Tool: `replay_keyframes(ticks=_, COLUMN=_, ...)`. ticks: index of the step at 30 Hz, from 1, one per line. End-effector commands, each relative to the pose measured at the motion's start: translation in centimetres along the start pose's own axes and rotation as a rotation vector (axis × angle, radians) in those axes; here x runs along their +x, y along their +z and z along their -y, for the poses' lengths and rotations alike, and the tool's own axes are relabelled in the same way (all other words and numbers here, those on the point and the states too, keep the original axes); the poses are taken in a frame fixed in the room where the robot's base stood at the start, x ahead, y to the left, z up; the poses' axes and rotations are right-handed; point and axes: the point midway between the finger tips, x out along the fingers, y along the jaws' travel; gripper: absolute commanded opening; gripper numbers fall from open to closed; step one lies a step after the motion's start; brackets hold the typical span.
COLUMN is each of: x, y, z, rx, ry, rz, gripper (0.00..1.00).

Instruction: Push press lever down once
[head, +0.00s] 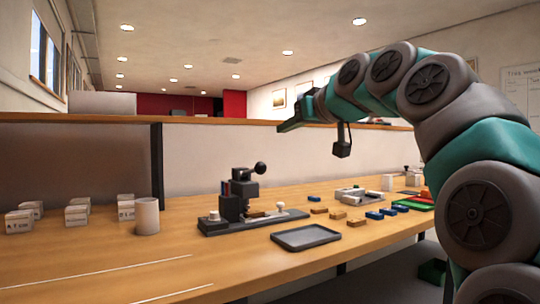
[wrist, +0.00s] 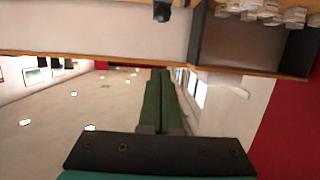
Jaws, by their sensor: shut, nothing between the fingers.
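The press (head: 240,204) is a dark upright machine on a long grey base on the wooden table, left of centre in the head view. Its lever arm ends in a round black knob (head: 260,168), raised at the upper right of the press. My gripper (head: 282,128) is above and to the right of the knob, well clear of it, with its fingers pointing left. In the wrist view my gripper (wrist: 160,72) shows two green fingers together with nothing held. A dark rounded thing (wrist: 162,10) at the top edge there may be part of the press; I cannot tell.
A grey tray (head: 305,238) lies in front of the press. A white cup (head: 147,216) and several white boxes (head: 75,216) stand to its left. Several orange and blue blocks (head: 375,215) and a grey fixture (head: 360,195) lie to its right. A low partition (head: 200,155) runs behind the table.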

Motion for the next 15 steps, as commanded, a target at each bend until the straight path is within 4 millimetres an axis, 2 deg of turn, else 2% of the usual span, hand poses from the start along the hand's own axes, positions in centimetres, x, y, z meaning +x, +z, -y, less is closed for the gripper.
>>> replay_keyframes(ticks=11, x=0.08, y=-0.04, z=-0.03, rx=0.000, ry=0.001, rz=-0.001, gripper=0.00)
replay_keyframes(ticks=15, x=0.69, y=-0.02, z=-0.04, rx=0.000, ry=0.000, rz=0.000, gripper=0.00)
